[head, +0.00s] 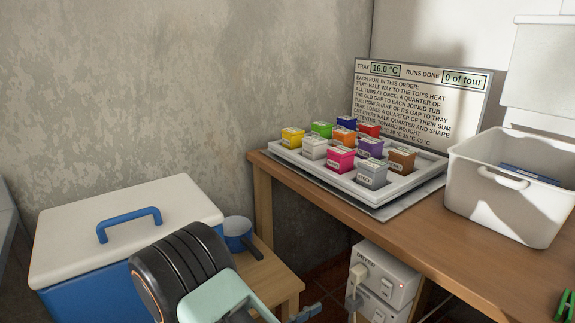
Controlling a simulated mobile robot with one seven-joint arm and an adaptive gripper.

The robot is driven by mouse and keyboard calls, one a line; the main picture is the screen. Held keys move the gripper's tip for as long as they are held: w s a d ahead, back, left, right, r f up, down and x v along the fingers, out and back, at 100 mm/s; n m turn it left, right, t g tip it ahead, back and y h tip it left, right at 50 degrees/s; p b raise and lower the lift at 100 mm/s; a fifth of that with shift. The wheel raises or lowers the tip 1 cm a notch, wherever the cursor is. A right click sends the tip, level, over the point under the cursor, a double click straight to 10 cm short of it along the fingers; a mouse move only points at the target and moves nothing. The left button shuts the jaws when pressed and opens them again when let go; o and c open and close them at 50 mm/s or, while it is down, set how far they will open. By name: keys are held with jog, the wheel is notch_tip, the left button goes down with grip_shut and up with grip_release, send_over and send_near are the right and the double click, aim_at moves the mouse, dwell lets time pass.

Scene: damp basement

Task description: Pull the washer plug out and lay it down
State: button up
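A white socket box (393,263) marked DRYER is fixed low under the wooden table, with a small red light at its right. A pale plug (359,272) sits in its left side. A second socket box (374,309) is just below, cut by the bottom edge. Another pale plug or cord part (353,301) shows at its left. No washer label is readable, so I cannot tell which plug is the washer's. My arm enters at the bottom centre, left of the sockets. My gripper's fingertips are not clearly visible, and I cannot tell their opening.
The wooden table (420,237) overhangs the sockets. It bears a tray (310,167) of several coloured tubs, a sign (428,92) and a white bin (505,205). A blue cooler (70,296) with a white lid and a low stool (283,281) with a blue pan (236,228) stand left.

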aim_at(348, 307)
jog(key=shift+s+f, duration=0.15)
jog(key=shift+f, duration=0.15)
jog(key=shift+x, duration=4.45)
jog(key=shift+r, duration=0.1)
grip_shut()
jog(key=shift+a, duration=0.15)
jog(key=shift+v, duration=2.85)
